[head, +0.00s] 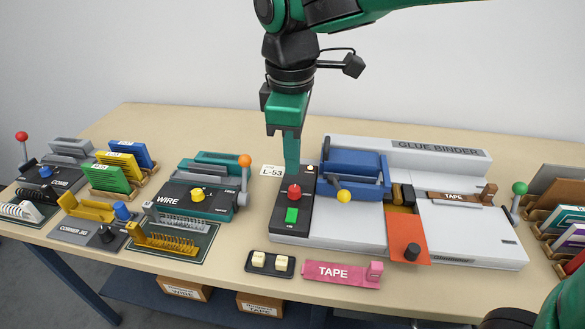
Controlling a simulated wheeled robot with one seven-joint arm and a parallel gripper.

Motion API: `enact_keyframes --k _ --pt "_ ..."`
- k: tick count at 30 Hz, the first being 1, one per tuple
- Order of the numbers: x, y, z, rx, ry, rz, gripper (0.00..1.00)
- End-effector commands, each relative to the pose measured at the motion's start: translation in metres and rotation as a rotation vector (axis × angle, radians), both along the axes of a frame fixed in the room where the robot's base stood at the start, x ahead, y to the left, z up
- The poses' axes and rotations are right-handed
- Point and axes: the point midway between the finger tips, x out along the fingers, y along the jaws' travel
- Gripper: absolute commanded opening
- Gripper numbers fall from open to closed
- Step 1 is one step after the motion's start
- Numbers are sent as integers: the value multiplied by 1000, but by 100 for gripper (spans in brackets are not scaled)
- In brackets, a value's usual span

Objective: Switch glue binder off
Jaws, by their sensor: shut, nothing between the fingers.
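The glue binder (345,230) is a large light grey machine on the right half of the table, with its name on the back bar. Its black control panel (309,207) is at its left end. The panel has a red button (294,193), a green button (291,215) nearer the front edge and a small pale round lamp or knob (309,168) at the back. My gripper (292,171) is shut and empty, pointing down just above and behind the red button in the picture. I cannot tell whether its tip touches the panel.
A wire binder (175,200) with an orange-knobbed lever (245,161) stands left of the panel. An L-53 label (273,171) lies behind it. A blue clamp with a yellow knob (344,196) is close on the right.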

Motion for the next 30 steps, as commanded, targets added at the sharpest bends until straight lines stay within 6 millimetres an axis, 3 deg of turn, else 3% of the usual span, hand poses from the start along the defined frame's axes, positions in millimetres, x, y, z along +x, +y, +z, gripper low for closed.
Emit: enact_keyframes --k 23,30 --pt "4 1 5 -11 -7 10 0" --pt "4 1 -1 -13 -6 10 0"
